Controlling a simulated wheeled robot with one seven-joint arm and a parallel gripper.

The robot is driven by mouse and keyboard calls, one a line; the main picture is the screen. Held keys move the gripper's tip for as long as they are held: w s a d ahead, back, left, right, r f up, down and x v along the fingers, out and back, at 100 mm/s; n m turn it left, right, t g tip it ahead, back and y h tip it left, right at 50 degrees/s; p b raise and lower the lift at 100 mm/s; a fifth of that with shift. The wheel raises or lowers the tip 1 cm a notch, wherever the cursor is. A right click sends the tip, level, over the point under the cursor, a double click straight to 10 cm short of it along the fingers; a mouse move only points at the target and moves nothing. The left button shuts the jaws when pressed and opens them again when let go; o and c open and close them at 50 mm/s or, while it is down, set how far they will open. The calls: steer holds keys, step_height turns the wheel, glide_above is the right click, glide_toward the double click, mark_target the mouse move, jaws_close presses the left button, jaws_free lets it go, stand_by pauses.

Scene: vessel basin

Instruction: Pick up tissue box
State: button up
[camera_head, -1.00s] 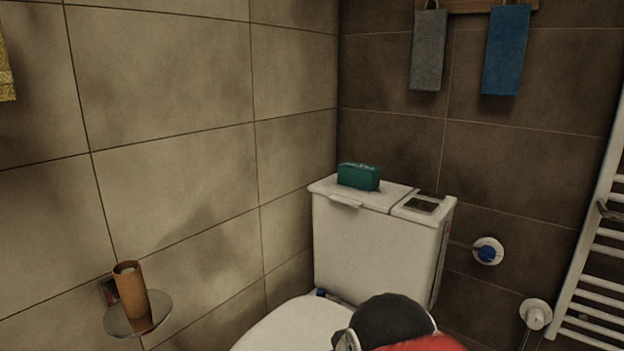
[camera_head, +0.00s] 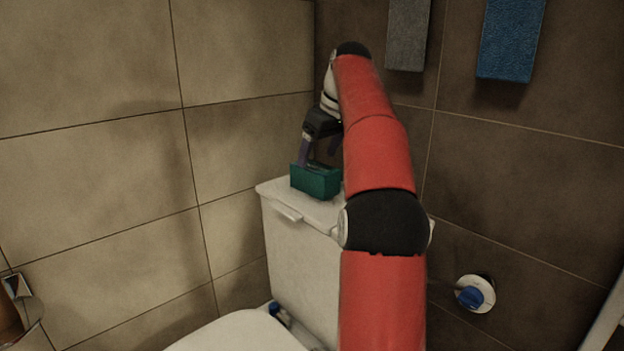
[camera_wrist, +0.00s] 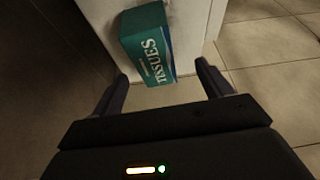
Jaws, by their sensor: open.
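The tissue box (camera_head: 316,181) is a green box standing on the white toilet cistern lid (camera_head: 272,190). In the wrist view the tissue box (camera_wrist: 147,45) shows the word "TISSUES" on its side. My gripper (camera_head: 318,158) is at the box's top in the head view, with one finger in front of its back part. In the wrist view my gripper (camera_wrist: 165,84) is open, and the box lies ahead of and between the two dark fingers. I cannot tell whether a finger touches it. My arm hides the right part of the cistern.
Tiled walls stand close behind and to the left of the cistern. A grey towel (camera_head: 408,34) and a blue towel (camera_head: 511,38) hang above right. The toilet lid (camera_head: 240,333) is below. A blue valve (camera_head: 472,296) sits on the right wall.

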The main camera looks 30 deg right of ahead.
mark_target(318, 168)
steer(key=shift+d+b+x, duration=0.2)
steer(key=shift+b+x, duration=0.25)
steer(key=shift+x, duration=0.85)
steer(key=shift+d+b+x, duration=0.15)
steer(key=shift+b+x, duration=0.3)
steer(key=shift+x, duration=0.85)
steer(key=shift+d+b+x, duration=0.2)
steer(key=shift+b+x, duration=0.25)
steer(key=shift+x, duration=0.8)
steer(key=shift+s+f, duration=0.2)
steer(key=shift+f, duration=0.15)
steer(key=c, duration=1.1)
